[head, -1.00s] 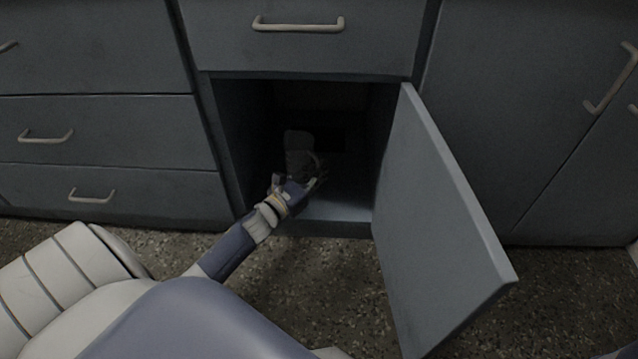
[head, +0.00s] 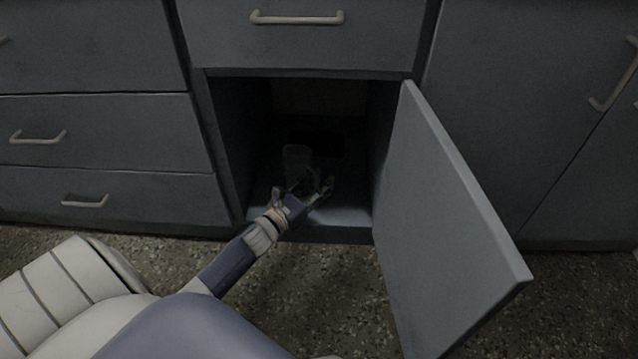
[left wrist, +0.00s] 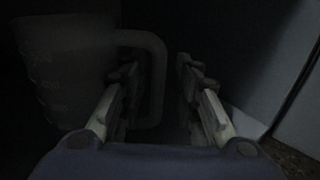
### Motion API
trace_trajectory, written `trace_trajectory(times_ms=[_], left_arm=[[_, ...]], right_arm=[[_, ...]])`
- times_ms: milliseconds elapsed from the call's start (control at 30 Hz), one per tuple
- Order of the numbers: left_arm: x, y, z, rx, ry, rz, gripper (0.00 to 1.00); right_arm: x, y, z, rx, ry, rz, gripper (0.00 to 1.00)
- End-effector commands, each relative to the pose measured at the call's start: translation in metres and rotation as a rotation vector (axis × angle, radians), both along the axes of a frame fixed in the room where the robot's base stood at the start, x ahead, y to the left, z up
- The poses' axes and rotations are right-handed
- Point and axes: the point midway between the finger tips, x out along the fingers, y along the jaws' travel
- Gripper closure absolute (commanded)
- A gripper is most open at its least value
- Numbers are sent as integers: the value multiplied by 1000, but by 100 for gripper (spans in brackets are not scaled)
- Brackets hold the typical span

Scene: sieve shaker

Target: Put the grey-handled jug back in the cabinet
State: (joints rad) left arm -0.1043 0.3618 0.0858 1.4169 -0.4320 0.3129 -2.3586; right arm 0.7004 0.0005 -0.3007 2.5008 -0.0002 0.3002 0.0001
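The jug (head: 297,158) is a dim, see-through measuring jug inside the open cabinet (head: 347,217), and it looks upright on the cabinet floor. In the left wrist view the jug (left wrist: 68,75) is on the left, with its grey handle (left wrist: 156,75) towards the middle. My left gripper (head: 314,185) is inside the cabinet, just in front and to the right of the jug. In the wrist view its fingers (left wrist: 158,90) are spread, with the handle showing in the gap between them. It is too dark to tell whether a finger touches the handle. My right gripper is not in view.
The cabinet door (head: 445,220) stands open on the right. A drawer (head: 300,35) is above the opening, and closed drawers (head: 95,135) are on the left. The inside of the cabinet is dark, with bare floor to the right of the gripper.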

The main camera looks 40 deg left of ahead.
Motion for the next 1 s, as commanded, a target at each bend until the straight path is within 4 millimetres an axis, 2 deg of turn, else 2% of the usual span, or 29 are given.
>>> trace_trajectory(times_ms=[267, 367, 700, 900, 1000], left_arm=[[-2, 0, 3, -1, 1, 1, 71], [-15, 1, 3, -2, 3, 1, 71], [-87, 8, 4, -3, 2, 2, 71], [-113, 10, 3, -1, 0, 1, 71], [-118, 11, 2, 0, -1, 2, 71]], right_arm=[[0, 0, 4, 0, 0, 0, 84], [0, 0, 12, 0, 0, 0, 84], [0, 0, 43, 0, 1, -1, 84], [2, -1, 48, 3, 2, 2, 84], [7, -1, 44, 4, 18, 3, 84]])
